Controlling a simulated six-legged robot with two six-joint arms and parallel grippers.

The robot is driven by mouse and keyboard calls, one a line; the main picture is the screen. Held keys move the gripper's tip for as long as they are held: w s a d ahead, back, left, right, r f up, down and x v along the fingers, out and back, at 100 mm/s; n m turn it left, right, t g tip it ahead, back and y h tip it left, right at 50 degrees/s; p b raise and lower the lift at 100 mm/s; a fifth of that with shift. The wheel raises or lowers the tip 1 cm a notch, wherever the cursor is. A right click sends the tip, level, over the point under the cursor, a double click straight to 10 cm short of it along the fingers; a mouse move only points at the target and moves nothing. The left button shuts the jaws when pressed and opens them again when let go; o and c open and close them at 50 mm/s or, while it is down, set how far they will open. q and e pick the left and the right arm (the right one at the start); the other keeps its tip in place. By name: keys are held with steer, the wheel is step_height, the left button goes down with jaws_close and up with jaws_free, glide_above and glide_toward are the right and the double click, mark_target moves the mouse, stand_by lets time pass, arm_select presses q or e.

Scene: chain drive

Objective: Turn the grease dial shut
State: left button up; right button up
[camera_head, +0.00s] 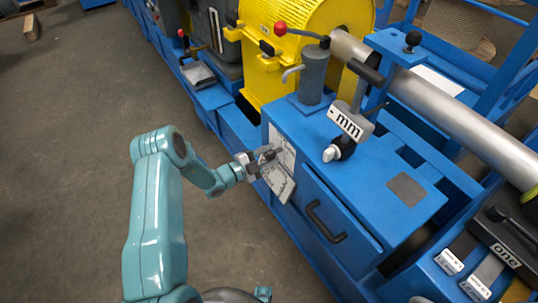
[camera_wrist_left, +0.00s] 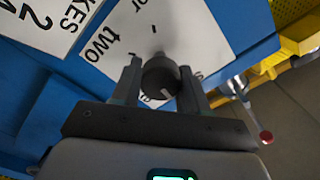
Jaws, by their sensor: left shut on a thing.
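The grease dial (camera_wrist_left: 160,76) is a dark round knob with a pale mark on its rim. It stands on a white plate (camera_wrist_left: 205,30) with the word "two" and other partly hidden print, on the blue machine's side. My left gripper (camera_wrist_left: 160,82) is shut on the dial, one finger on each side of it. In the head view my left gripper (camera_head: 264,157) reaches the white plate (camera_head: 284,146) from the left, and its fingers largely hide the dial there. My right gripper is not in view.
A second white label (camera_head: 279,184) is below the plate. A black handle (camera_head: 325,222) is on the blue cabinet front (camera_head: 310,190). A yellow guard (camera_head: 290,30) is behind.

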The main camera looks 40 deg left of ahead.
arm_select(q)
steer(key=shift+s+d+f+n, duration=0.1)
steer(key=shift+d+f+n, duration=0.1)
steer(key=shift+n, duration=0.7)
steer(key=shift+r, duration=0.1)
steer(key=o, duration=0.8)
steer(key=shift+o, duration=1.1)
steer(key=shift+a+r, duration=0.1)
steer(key=shift+a, duration=0.1)
steer(key=p+v, duration=0.1)
steer(key=v, duration=1.5)
steer(key=shift+p, duration=0.3)
steer(key=shift+s, duration=0.1)
